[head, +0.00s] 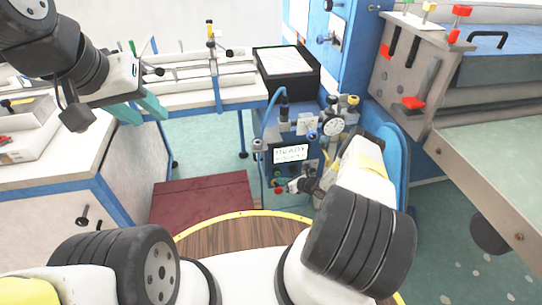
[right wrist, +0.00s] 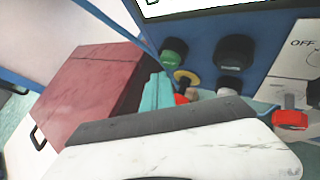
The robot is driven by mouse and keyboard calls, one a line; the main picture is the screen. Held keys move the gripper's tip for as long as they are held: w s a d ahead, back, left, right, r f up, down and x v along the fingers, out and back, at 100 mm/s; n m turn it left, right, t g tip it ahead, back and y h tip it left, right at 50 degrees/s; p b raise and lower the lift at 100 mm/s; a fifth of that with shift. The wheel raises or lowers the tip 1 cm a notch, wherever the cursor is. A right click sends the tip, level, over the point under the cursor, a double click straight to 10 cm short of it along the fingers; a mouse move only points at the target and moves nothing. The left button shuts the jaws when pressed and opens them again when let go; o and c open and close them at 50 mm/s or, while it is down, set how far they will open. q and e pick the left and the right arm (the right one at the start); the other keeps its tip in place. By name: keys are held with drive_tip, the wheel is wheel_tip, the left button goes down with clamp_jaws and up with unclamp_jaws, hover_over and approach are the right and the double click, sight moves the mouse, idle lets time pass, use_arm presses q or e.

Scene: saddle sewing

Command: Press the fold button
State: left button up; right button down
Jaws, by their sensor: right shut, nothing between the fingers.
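A blue control panel (head: 283,170) with a lit screen reading READY (head: 290,152) stands low in the middle of the head view. In the right wrist view it shows a green button (right wrist: 174,50), a black button (right wrist: 234,50) and red parts (right wrist: 187,96). No fold label is legible, so I cannot tell which is the fold button. My right gripper's teal fingers (right wrist: 157,92) are shut and empty, close below the green button; contact is unclear. My right arm largely hides them in the head view. My left gripper (head: 138,108) is apparently open and empty at the upper left.
A maroon box (right wrist: 95,85) is left of the panel, also in the head view (head: 205,197). A red-handled switch (right wrist: 290,118) sits beside an OFF label. A white workbench (head: 205,90) stands behind. A grey machine (head: 425,75) and pale table (head: 500,150) stand right.

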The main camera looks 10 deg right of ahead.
drive_tip(key=shift+w, duration=0.15)
drive_tip(key=shift+w, duration=0.3)
